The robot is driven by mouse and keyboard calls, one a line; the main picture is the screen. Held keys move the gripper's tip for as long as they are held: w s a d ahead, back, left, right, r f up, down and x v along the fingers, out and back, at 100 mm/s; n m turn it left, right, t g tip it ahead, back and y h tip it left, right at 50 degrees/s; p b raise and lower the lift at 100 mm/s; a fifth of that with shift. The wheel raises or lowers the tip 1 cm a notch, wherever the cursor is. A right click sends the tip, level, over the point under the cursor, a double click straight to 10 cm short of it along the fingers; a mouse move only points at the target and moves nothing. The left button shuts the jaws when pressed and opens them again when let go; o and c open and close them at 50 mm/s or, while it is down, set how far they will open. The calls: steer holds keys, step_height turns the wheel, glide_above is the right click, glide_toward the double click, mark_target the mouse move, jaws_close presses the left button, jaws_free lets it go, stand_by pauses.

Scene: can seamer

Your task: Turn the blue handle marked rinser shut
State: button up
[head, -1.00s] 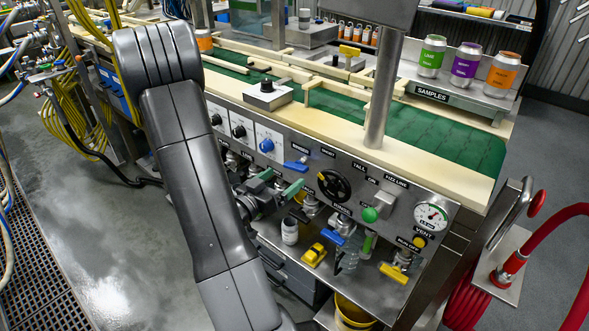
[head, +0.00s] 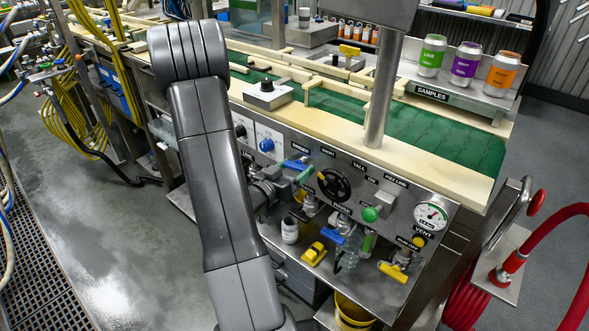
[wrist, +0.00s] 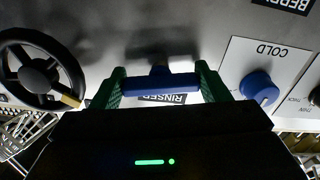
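The blue rinser handle (wrist: 160,86) lies level across the middle of the wrist view, against the grey panel. The RINSER label (wrist: 167,99) shows upside down beside it, partly covered. In the head view the handle (head: 293,163) is just under its label and partly hidden by my gripper. My gripper (wrist: 160,92) has its two green fingers apart, one at each end of the handle, with little gap visible. I cannot tell whether they touch it. My gripper (head: 297,170) also shows at the panel in the head view.
A black handwheel (wrist: 38,70) is close on the left in the wrist view; a blue COLD knob (wrist: 258,88) is on the right. In the head view, a green knob (head: 370,214), a gauge (head: 430,214) and yellow valve handles (head: 393,271) lie further right and below.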

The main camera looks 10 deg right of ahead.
steer(key=shift+f+m+b, duration=0.2)
steer(key=shift+m+b, duration=0.4)
steer(key=shift+b, duration=0.5)
steer(key=shift+c, duration=0.4)
steer(key=shift+r+m+b, duration=0.2)
steer(key=shift+m+b, duration=0.45)
steer(key=shift+m, duration=0.05)
steer(key=o, duration=1)
steer(key=shift+a, duration=0.1)
steer(key=v, duration=1.3)
steer(key=shift+s+a, duration=0.2)
steer(key=shift+a, duration=0.05)
steer(key=shift+d, duration=0.1)
